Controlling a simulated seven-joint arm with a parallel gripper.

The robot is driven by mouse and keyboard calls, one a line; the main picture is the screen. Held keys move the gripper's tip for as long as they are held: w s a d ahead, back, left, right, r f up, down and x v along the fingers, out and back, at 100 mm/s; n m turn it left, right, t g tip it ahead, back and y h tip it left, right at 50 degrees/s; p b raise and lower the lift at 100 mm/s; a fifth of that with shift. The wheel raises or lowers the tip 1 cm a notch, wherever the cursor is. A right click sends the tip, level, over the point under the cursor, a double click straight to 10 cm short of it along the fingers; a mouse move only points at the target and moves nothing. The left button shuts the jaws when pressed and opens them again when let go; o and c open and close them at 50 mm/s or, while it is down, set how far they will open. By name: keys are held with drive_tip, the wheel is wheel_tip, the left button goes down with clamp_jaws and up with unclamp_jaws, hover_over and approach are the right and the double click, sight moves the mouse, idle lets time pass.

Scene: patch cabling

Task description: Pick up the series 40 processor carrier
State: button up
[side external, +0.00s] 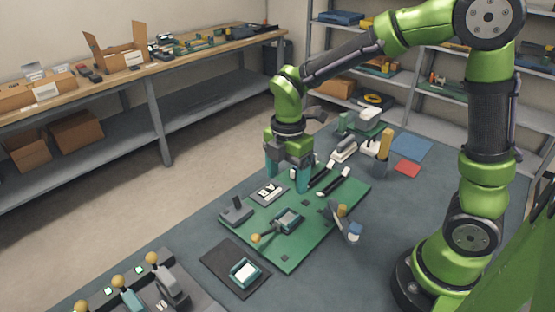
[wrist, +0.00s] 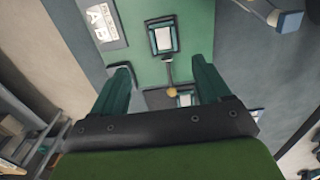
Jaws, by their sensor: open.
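A small teal-framed piece with a pale centre (side external: 245,272) lies on a dark mat (side external: 218,258) in front of the green board. It looks like a carrier, but no series marking is readable. A similar teal-framed socket (side external: 289,220) with a yellow-knobbed lever (side external: 256,238) sits on the green board (side external: 282,254); the socket is near the top middle of the wrist view (wrist: 163,38). My gripper (side external: 287,177) is open and empty, above the board's far side, apart from both teal-framed pieces.
A label plate (side external: 268,192) and a grey block (side external: 236,212) are beside the socket. Black bars (side external: 332,187) lie on the board's far part. A metal bracket (side external: 344,224) rises at its right. Yellow-knobbed levers (side external: 121,281) stand at front left. Blue and red pads lie at back right.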

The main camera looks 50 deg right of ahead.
hover_over(287, 218)
drive_tip(key=f, duration=0.5)
drive_tip(key=shift+w+d+f, duration=0.1)
drive_tip(key=shift+w+f, duration=0.15)
drive_tip(key=shift+s+f, duration=0.15)
drive_tip(key=shift+f, duration=1.2)
drive_tip(key=shift+s+f, duration=0.15)
drive_tip(key=shift+f, duration=1.2)
drive_tip(key=shift+c, duration=0.2)
